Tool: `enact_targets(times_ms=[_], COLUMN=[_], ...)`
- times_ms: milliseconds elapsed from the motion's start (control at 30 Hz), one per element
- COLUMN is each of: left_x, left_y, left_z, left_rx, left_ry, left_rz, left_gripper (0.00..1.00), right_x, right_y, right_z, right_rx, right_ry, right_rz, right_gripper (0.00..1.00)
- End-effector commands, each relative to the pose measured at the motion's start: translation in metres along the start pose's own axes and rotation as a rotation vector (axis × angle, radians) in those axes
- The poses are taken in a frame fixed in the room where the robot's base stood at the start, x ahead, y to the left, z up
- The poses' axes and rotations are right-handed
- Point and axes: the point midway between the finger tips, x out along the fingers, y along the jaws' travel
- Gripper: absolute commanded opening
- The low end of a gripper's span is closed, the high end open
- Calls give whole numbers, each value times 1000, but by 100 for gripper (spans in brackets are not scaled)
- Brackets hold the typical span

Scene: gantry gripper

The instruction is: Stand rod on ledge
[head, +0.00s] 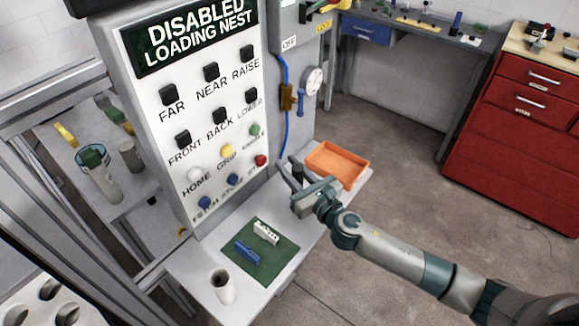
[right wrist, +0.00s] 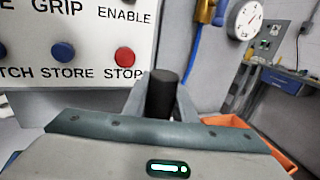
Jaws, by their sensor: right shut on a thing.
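A short black rod (right wrist: 162,94) stands upright between the fingers of my right gripper (right wrist: 160,105) in the right wrist view. In the head view my right gripper (head: 297,174) is shut on it, over the right part of the grey ledge (head: 196,270) below the control panel and just left of the orange tray. The rod's lower end is hidden behind the gripper body in the wrist view. I cannot tell whether it touches the ledge. My left gripper is not in view.
The orange tray (head: 337,163) sits at the ledge's far end. A green mat (head: 275,262) with a blue piece (head: 247,252) and a white piece (head: 266,232) lies nearer, beside a white cup (head: 221,287). The button panel (head: 190,110) rises along the ledge's back.

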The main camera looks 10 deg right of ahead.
Motion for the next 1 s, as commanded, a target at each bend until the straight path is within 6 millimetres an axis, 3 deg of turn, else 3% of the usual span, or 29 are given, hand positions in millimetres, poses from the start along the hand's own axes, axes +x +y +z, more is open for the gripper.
enact_targets(times_ms=[233, 267, 300, 333, 733, 1000], left_x=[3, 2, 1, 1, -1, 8], left_y=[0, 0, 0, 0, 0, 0], left_z=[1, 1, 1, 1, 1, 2], left_rx=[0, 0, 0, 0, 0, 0], left_ry=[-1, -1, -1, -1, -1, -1], left_rz=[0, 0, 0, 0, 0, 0], left_gripper=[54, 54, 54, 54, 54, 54], right_x=[0, 0, 0, 0, 0, -28], right_y=[0, 0, 0, 0, 0, 0], right_z=[-3, -2, -2, -2, 2, -2], right_rx=[0, 0, 0, 0, 0, -1], right_ry=[-1, 0, 0, 0, -1, 1], right_rz=[0, 0, 0, 0, 0, 0], right_gripper=[0, 31, 41, 43, 43, 43])
